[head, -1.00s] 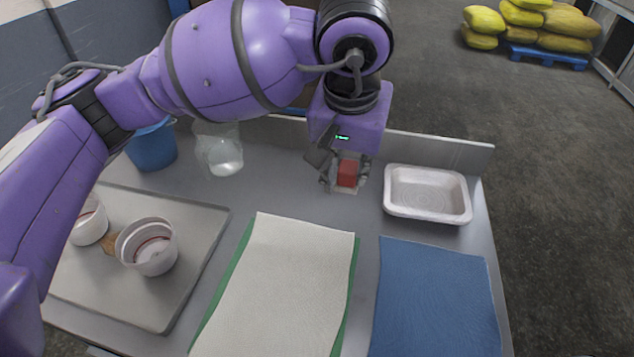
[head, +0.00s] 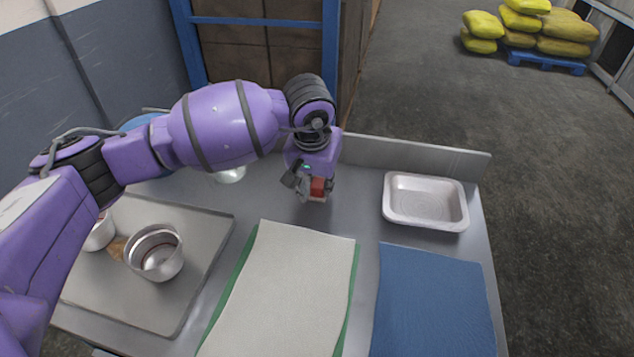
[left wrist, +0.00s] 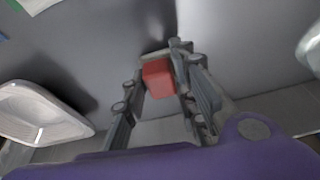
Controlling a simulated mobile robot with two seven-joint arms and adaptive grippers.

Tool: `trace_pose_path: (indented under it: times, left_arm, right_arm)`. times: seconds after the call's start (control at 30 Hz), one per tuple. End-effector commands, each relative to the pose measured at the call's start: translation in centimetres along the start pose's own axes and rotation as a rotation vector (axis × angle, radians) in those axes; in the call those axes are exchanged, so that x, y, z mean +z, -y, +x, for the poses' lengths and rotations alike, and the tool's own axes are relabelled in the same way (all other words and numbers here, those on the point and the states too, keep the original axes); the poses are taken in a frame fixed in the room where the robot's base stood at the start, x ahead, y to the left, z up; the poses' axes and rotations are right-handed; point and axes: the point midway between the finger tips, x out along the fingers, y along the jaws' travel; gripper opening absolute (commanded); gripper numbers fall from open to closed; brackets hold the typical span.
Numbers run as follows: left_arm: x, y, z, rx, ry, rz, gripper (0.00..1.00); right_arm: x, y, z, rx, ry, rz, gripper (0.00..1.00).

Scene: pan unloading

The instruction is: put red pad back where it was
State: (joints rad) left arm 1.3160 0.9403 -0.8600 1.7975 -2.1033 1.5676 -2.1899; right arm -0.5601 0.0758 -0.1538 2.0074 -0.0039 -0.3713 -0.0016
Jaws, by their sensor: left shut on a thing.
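The red pad (head: 318,186) is a small red block with a pale underside, at the back middle of the grey table (head: 365,165). My left gripper (head: 314,191) is shut on it, pointing down. In the left wrist view the red pad (left wrist: 158,78) sits between the two fingers near their tips. I cannot tell whether its underside touches the table. My right gripper is not in view.
A white tray (head: 425,224) stands to the right. A pale cloth over a green one (head: 241,262) and a blue cloth (head: 435,300) lie in front. A metal tray (head: 205,235) with a pot (head: 155,253) is at left. A clear container (head: 230,175) stands left of the gripper.

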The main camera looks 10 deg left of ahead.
Motion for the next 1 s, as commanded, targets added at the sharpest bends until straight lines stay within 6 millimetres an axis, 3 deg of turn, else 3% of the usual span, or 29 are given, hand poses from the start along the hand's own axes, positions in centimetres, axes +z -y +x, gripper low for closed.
trace_pose_path:
  times: [0.37,0.4,0.53,0.83,1.0]
  left_arm:
    - [0.1,0.0,0.6,0.0,0.0,0.0,0.0]
    - [0.2,0.0,0.7,0.0,0.0,0.0,0.28]
    - [0.1,0.0,0.6,0.0,-0.001,0.0,0.45]
    - [0.1,0.0,0.4,0.0,-0.002,0.0,0.45]
    - [-0.1,0.0,-1.0,0.001,-0.006,0.001,0.45]
  right_arm:
    - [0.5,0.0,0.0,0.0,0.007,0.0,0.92]
    - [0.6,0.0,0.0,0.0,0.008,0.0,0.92]
    - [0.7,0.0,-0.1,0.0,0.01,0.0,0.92]
    - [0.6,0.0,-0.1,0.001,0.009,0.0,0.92]
    - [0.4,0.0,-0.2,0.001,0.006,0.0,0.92]
